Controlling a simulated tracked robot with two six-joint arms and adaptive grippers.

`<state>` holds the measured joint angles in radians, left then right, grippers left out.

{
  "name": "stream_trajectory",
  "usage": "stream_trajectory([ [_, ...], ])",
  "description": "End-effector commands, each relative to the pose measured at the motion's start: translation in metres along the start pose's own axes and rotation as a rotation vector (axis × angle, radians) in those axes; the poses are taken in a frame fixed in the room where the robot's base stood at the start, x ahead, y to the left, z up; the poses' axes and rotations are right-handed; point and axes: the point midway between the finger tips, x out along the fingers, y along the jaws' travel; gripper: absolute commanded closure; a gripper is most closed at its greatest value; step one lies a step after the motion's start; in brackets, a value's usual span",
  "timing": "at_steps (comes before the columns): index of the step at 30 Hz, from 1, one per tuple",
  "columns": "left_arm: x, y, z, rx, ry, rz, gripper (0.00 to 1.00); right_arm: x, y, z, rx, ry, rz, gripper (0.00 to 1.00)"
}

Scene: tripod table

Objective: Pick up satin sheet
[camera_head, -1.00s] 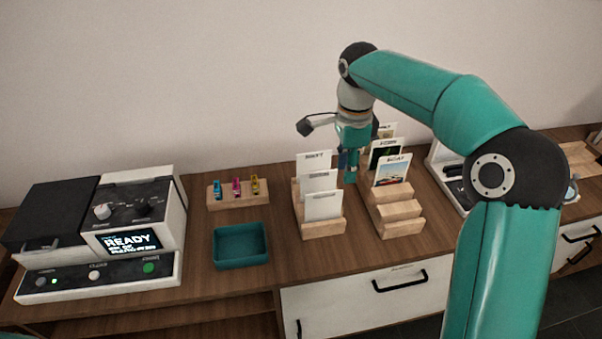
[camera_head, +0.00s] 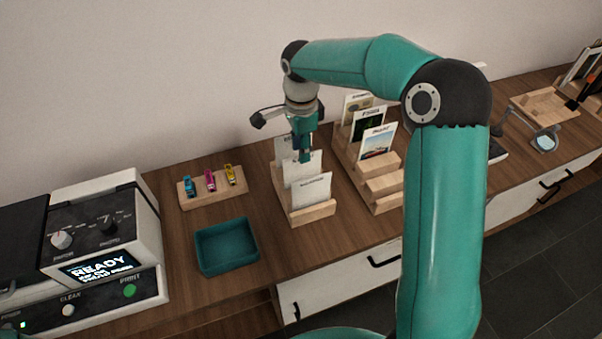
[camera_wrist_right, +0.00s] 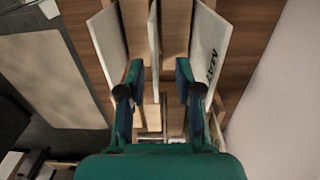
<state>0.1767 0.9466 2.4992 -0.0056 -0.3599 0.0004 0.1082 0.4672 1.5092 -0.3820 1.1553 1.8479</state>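Three white sheets stand upright one behind another in a light wooden rack (camera_head: 312,214): a front sheet (camera_head: 311,190), a middle sheet (camera_head: 300,172) and a back sheet (camera_head: 283,146). Their labels are too blurred to tell which is satin. My right gripper (camera_head: 305,157) points down at the rack and partly hides the back and middle sheets. In the right wrist view my right gripper (camera_wrist_right: 157,88) is open, with the thin edge of the middle sheet (camera_wrist_right: 153,48) between its fingers. The other sheets stand outside the fingers. My left gripper is not in view.
A second rack (camera_head: 384,186) with picture cards stands close on the right. A teal tray (camera_head: 227,246) and a wooden holder (camera_head: 213,190) with three small coloured items lie left. A printer (camera_head: 100,235) stands far left. A wall is behind.

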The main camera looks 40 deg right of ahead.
Motion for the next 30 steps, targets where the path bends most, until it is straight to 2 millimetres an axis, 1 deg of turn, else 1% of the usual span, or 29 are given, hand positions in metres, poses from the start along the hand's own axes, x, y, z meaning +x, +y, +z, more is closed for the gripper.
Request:
stream_trajectory([
  [1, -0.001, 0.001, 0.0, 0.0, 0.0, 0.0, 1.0, 0.008, 0.0, 0.0, 0.0, 0.001, 0.004, 0.66],
  [3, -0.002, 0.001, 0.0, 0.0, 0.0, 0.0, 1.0, 0.016, 0.0, 0.0, 0.002, 0.0, 0.002, 0.66],
  [11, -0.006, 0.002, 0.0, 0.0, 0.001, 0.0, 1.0, 0.032, 0.002, -0.001, 0.002, 0.0, 0.002, 0.66],
  [16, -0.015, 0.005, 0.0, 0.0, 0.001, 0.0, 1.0, 0.055, 0.005, -0.001, 0.003, 0.0, 0.005, 0.66],
  [18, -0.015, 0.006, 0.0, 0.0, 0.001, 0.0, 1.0, 0.065, 0.004, -0.002, 0.003, 0.0, 0.002, 0.66],
  [21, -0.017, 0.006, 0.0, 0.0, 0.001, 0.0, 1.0, 0.074, 0.004, -0.001, 0.002, 0.0, 0.001, 0.66],
  [29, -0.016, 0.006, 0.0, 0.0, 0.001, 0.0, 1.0, 0.077, 0.004, -0.002, 0.004, 0.0, -0.001, 0.66],
  [30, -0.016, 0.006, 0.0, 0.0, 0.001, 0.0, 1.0, 0.077, 0.004, -0.002, 0.004, 0.0, -0.001, 0.72],
])
